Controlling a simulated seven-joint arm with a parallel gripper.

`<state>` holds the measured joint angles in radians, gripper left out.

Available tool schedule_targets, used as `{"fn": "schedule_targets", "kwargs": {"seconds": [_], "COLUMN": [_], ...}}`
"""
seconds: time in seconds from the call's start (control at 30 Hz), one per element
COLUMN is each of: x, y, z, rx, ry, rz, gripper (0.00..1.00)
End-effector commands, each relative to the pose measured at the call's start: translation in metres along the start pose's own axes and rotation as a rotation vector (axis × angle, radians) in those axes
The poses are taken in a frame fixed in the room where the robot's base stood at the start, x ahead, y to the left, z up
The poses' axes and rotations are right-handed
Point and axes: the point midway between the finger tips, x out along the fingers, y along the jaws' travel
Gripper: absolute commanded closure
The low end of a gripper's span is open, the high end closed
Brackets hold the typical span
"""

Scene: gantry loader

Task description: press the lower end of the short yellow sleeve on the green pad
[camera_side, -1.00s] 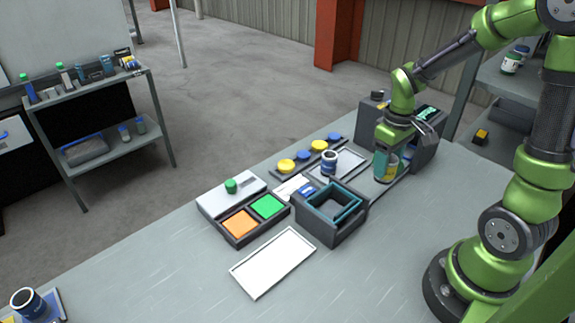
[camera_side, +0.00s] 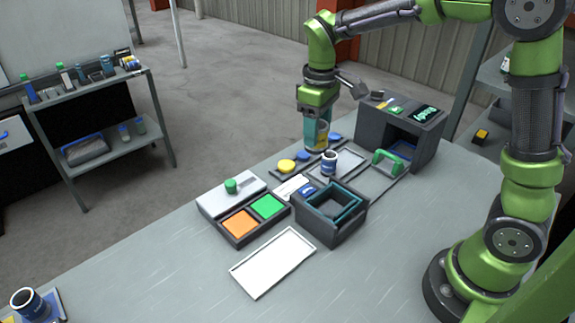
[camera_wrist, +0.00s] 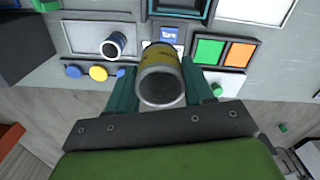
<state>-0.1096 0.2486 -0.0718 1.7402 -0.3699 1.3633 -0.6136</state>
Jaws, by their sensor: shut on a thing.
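The short yellow sleeve (camera_wrist: 161,62) is held between the teal fingers of my gripper (camera_wrist: 160,85), its dark open end facing the wrist camera. In the side view my gripper (camera_side: 315,132) points down, and part of the sleeve (camera_side: 322,136) shows between the fingers, above the row of round buttons. The green pad (camera_side: 268,206) lies beside the orange pad (camera_side: 239,224) in a dark frame, to the left of and nearer than my gripper. In the wrist view the green pad (camera_wrist: 208,51) is to the right of the sleeve, apart from it.
A blue-and-white cup (camera_side: 329,163) stands on a light tray near my gripper. A dark open box (camera_side: 344,228) stands right of the pads. A grey panel with a green knob (camera_side: 231,186) is left. A dark machine (camera_side: 398,122) stands behind right. A white tray (camera_side: 273,263) lies in front.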

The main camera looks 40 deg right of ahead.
Motion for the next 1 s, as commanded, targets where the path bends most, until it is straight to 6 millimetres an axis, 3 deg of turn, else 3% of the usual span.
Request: {"fn": "schedule_targets", "kwargs": {"seconds": [0.03,0.13,0.43,0.7,1.0], "x": [0.002,0.003,0.008,0.05,0.069], "y": [-0.02,-0.049,-0.106,-0.103,-0.103], "z": [-0.017,-0.038,-0.067,-0.066,-0.066], "rx": [-0.047,-0.106,-0.209,-0.203,-0.202], "ry": [0.0,0.001,0.002,-0.001,0.0], "rz": [0.0,0.0,-0.003,-0.003,-0.003], "gripper": [0.96,0.96,0.96,0.96,0.96]}}
